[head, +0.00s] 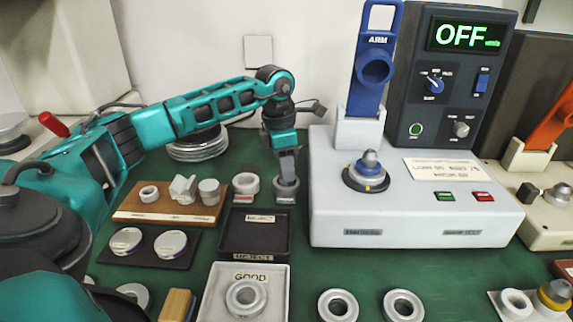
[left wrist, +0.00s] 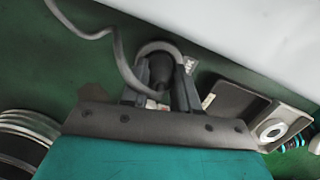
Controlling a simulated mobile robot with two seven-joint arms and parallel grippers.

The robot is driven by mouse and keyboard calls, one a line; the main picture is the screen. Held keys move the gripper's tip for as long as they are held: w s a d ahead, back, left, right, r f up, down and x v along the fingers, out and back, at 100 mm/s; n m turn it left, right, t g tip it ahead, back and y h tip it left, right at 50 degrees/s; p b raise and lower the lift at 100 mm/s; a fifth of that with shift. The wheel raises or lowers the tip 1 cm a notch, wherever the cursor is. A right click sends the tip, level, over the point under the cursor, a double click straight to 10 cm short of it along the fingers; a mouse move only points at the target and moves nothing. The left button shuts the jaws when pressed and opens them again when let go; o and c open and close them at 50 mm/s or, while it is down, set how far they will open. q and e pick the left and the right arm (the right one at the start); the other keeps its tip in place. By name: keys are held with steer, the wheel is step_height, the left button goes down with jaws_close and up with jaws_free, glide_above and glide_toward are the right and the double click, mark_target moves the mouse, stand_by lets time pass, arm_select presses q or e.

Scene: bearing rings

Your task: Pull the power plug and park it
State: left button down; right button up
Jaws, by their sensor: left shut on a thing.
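My left gripper (head: 287,190) points down, just left of the white tester box (head: 340,215), low over the green table. In the left wrist view the gripper (left wrist: 160,85) is shut on a dark plug (left wrist: 158,72). A grey cable (left wrist: 112,52) runs from the plug up to the left. A pale rounded rim (left wrist: 158,46) shows behind the plug; I cannot tell whether the plug is seated in it or apart. In the head view the fingers hide most of the plug. The display (head: 465,35) reads OFF. My right gripper is not in view.
A black tray (head: 253,252) and a white GOOD tray (head: 215,310) with a ring lie in front of the gripper. A wooden board (head: 130,215) with parts and a loose ring (head: 246,183) stand left of it.

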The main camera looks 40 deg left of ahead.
arm_select(q)
steer(key=shift+f, duration=0.15)
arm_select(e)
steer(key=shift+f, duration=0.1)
arm_select(q)
steer(key=c, duration=1.1)
jaws_free()
step_height(320, 180, up, 4)
steer(key=p, duration=0.3)
steer(key=shift+s+a+f, duration=0.1)
steer(key=shift+a+f, duration=0.05)
steer(key=shift+f, duration=0.1)
step_height(320, 180, up, 2)
steer(key=shift+s+p, duration=0.1)
steer(key=shift+p, duration=0.7)
steer(key=shift+s+a+r+p, duration=0.1)
steer(key=shift+r+p, duration=0.5)
steer(key=shift+r, duration=0.1)
steer(key=r+p, duration=0.1)
steer(key=r, duration=0.1)
steer(key=r+p, duration=0.2)
steer(key=shift+s+a, duration=0.2)
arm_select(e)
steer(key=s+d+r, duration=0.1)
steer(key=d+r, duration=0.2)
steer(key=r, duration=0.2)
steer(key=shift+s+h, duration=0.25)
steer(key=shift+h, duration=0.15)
